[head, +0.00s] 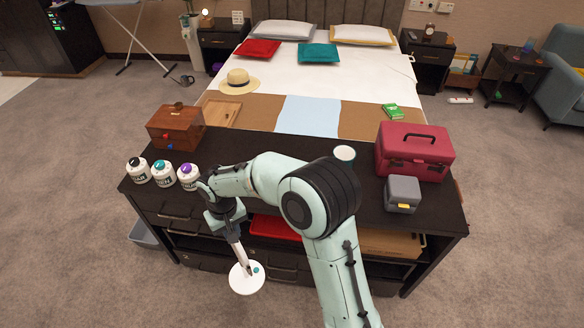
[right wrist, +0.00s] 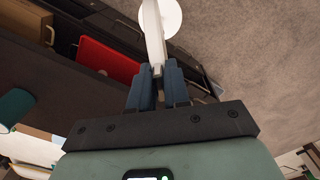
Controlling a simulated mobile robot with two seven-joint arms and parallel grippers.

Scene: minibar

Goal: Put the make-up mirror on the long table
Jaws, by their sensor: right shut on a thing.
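The make-up mirror (head: 246,279) shows as a white round disc on a pale stem, with a small green spot at the disc's right. My right gripper (head: 231,232) is shut on the stem, and the disc hangs below it, in front of the long table's front side. In the right wrist view the mirror's white disc (right wrist: 162,17) and stem lie beyond the closed fingers (right wrist: 158,75). The long table (head: 262,148) is dark brown and stands at the foot of the bed. My left gripper is not in view.
On the table stand a wooden box (head: 175,127), several white jars (head: 163,176), a cup (head: 344,154), a red case (head: 414,152) and a grey box (head: 402,193). My right arm covers part of the middle. A red item (head: 275,229) lies on the shelf below.

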